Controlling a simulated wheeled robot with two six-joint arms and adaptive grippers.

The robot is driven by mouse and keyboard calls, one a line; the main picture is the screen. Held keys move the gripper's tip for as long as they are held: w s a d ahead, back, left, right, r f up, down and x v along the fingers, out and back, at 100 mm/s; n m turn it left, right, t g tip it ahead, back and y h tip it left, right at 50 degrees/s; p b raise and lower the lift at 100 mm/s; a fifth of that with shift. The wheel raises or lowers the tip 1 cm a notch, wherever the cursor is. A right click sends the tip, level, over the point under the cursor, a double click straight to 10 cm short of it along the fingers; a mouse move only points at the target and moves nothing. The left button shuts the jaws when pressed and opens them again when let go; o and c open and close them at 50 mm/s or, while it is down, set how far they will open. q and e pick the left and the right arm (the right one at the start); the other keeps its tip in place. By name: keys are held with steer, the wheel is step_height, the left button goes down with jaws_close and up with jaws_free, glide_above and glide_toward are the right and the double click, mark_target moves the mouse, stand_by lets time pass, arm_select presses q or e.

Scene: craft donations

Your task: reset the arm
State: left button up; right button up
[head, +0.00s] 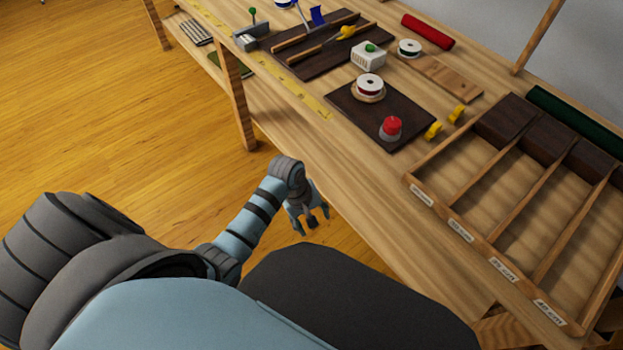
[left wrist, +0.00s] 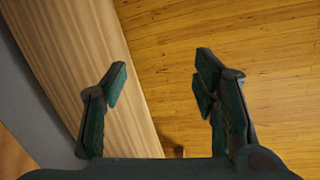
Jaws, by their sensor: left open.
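My left arm comes in from the left in the head view, bent down beside the workbench's front edge. My left gripper (head: 311,224) is open and empty, low and just off that edge. In the left wrist view my left gripper (left wrist: 163,85) shows its two fingers well apart, with nothing between them. Behind the fingers lie a pale wooden surface (left wrist: 75,50) and the wooden floor (left wrist: 265,35). My right gripper is in neither view.
The workbench (head: 330,165) carries a divided wooden tray (head: 478,247) at right, a dark board (head: 350,112) with a spool (head: 370,84) and a red-topped item (head: 390,127), and a red roll (head: 428,31) at the back. Bare bench lies along the front edge; floor (head: 90,110) is clear at left.

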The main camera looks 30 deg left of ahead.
arm_select(q)
steer(key=shift+s+f, duration=0.1)
stand_by(0.5)
steer(key=w+a+f+m+t+y, duration=0.2)
steer(key=w+a+f+m+t, duration=0.15)
steer(key=f+m, duration=0.2)
steer(key=s+a+f+m+p, duration=0.2)
steer(key=s+f, duration=0.4)
steer(key=f, duration=0.1)
steer(key=s+f+m+g, duration=0.1)
steer(key=s+f+g, duration=0.1)
steer(key=s, duration=1.3)
steer(key=s+a+f+m+g+y+p, duration=0.1)
steer(key=s+f, duration=0.4)
steer(key=s, duration=1)
steer(key=shift+f+m+g+p, duration=0.15)
steer(key=shift+m+g+p, duration=0.2)
steer(key=shift+m, duration=0.4)
